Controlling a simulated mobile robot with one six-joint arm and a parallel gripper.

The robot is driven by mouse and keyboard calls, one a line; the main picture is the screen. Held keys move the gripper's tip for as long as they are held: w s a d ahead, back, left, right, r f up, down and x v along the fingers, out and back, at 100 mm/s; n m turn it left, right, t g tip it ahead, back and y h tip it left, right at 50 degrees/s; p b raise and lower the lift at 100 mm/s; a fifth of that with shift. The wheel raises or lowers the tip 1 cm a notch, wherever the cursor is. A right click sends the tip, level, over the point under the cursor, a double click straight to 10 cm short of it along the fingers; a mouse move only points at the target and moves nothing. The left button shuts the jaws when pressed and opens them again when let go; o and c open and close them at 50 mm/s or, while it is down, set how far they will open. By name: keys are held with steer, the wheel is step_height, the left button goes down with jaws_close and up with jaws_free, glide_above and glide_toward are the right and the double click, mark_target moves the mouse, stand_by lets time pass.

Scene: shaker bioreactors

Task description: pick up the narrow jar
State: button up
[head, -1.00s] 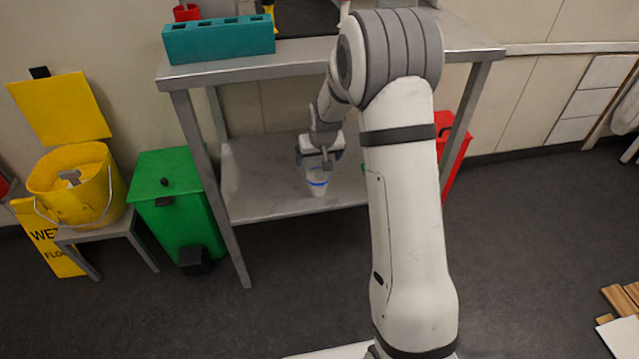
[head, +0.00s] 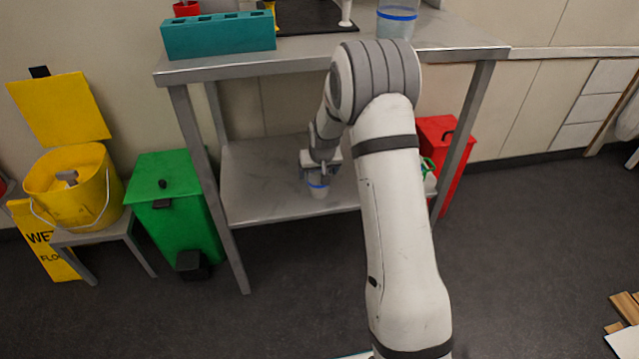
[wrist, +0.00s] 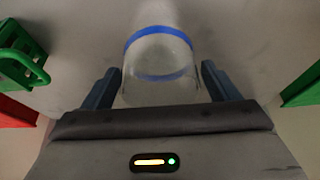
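The narrow jar (head: 318,190) is clear with a blue band and stands upright on the lower shelf of the steel table. In the wrist view the jar (wrist: 160,60) lies between the two fingers. My gripper (wrist: 160,70) is open, with a finger on each side of the jar and a small gap visible on both sides. In the head view my gripper (head: 318,172) is right at the jar and hides its upper part.
The lower shelf (head: 260,195) is bare left of the jar. A wider blue-banded jar (head: 396,22) and a teal rack (head: 218,38) stand on the tabletop above. A green bin (head: 178,205) is left of the table, a red bin (head: 455,165) right. A green basket (wrist: 22,55) shows in the wrist view.

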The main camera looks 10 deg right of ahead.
steer(key=c, duration=0.9)
steer(key=shift+o, duration=0.2)
steer(key=shift+r, duration=0.1)
